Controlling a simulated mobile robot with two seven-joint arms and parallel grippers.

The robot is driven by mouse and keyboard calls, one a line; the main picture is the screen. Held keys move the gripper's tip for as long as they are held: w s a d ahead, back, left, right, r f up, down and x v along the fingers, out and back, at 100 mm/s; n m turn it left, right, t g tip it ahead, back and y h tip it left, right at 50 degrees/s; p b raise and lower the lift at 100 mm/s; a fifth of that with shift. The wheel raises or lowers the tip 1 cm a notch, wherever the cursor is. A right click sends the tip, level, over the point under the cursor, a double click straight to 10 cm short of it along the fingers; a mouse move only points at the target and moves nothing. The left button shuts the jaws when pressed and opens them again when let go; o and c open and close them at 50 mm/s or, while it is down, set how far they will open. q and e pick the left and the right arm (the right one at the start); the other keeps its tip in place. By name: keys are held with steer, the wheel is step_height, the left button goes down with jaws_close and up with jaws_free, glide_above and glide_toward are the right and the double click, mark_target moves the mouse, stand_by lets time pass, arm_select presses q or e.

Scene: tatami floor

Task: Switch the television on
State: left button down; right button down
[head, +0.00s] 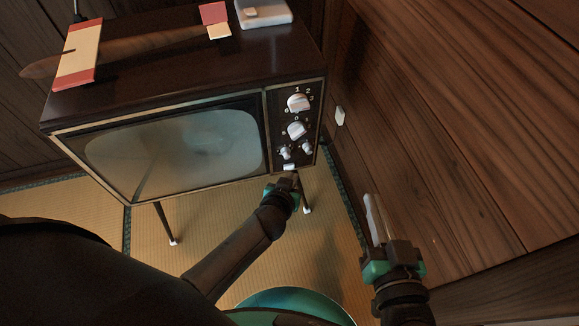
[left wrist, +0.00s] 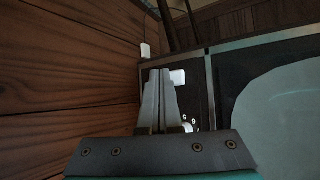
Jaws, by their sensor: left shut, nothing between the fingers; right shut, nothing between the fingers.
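The television (head: 170,145) is a dark wooden box set on thin legs, with a pale grey-green screen without a clear picture. Its control panel on the right has two large knobs, an upper (head: 298,103) and a lower (head: 296,130), two small knobs (head: 284,153), and a white rectangular button (head: 289,167) at the bottom. My left gripper (head: 295,180) is shut and empty, just below and in front of that button. The left wrist view shows its fingers (left wrist: 158,85) beside the white button (left wrist: 178,77); contact cannot be told. My right gripper (head: 370,202) is shut and empty, away from the television.
A wooden wall (head: 450,120) stands close on the right, with a small white wall plate (head: 340,116). On the television lie a long wooden object (head: 150,45), red and cream pieces (head: 80,55) and a white box (head: 263,12). Tatami floor (head: 240,215) is open below.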

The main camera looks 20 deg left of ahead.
arm_select(q)
steer(key=s+d, duration=0.1)
steer(key=s, duration=0.1)
steer(key=s+d, duration=0.2)
steer(key=shift+s, duration=0.1)
steer(key=c, duration=1.6)
jaws_free()
